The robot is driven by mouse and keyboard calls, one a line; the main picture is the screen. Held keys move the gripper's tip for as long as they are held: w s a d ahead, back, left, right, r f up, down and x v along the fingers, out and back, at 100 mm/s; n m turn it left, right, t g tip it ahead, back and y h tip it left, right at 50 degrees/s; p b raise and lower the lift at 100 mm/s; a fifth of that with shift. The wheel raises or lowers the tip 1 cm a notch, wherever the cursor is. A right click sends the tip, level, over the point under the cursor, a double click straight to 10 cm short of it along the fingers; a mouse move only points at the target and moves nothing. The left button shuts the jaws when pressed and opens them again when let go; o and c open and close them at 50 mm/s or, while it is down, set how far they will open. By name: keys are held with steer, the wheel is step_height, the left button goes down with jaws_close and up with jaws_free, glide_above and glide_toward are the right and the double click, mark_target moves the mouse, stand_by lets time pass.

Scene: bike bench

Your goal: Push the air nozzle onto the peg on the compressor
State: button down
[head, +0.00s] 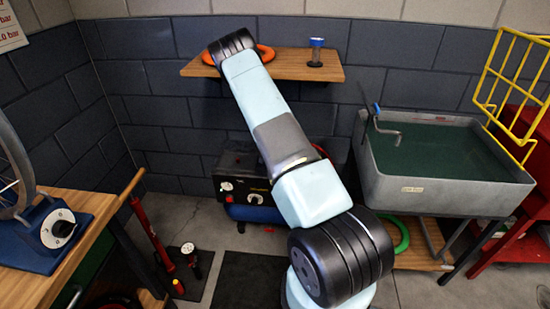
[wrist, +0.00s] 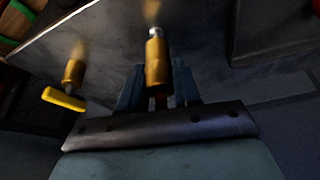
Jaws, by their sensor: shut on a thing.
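In the wrist view my gripper (wrist: 157,82) is shut, with its two blue-grey fingers around a narrow dark-red part at the rear of a brass cylinder, which I take to be the air nozzle (wrist: 156,58). A short silver tip (wrist: 154,32) shows at its far end, close to a grey reflective panel; I cannot tell whether this is the peg or part of the nozzle, or whether it touches the panel. In the head view the compressor (head: 228,190) stands low by the wall, partly behind my arm. My arm hides the gripper there.
A brass fitting (wrist: 73,72) with a yellow lever (wrist: 64,99) stands left of the nozzle. In the head view a wooden shelf (head: 300,66) hangs above, a grey sink (head: 440,165) stands at right, and a workbench (head: 85,230) at left. A red pump (head: 150,233) stands left of the compressor.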

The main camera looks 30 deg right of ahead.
steer(key=shift+f, duration=0.75)
steer(key=c, duration=0.7)
jaws_free()
steer(key=s+a+r+n+t+y, duration=0.15)
steer(key=s+a+r, duration=0.4)
steer(key=r, duration=0.95)
steer(key=s+a+r+n+y, duration=0.15)
steer(key=s+a+r, duration=0.45)
steer(key=r, duration=0.9)
steer(key=s+a+r+n+y, duration=0.15)
steer(key=s+a+r, duration=0.25)
steer(key=a+r, duration=0.7)
steer(key=s+r+n, duration=0.1)
steer(key=s+r, duration=0.4)
steer(key=s, duration=0.5)
steer(key=s+a+r+n+h, duration=0.1)
steer(key=s+r, duration=0.4)
steer(key=s, duration=0.5)
steer(key=s+r+n+t, duration=0.1)
steer(key=s+r, duration=0.4)
steer(key=s, duration=0.5)
steer(key=shift+a+r+n, duration=0.3)
steer(key=shift+r+n, duration=0.05)
steer(key=shift+n, duration=0.4)
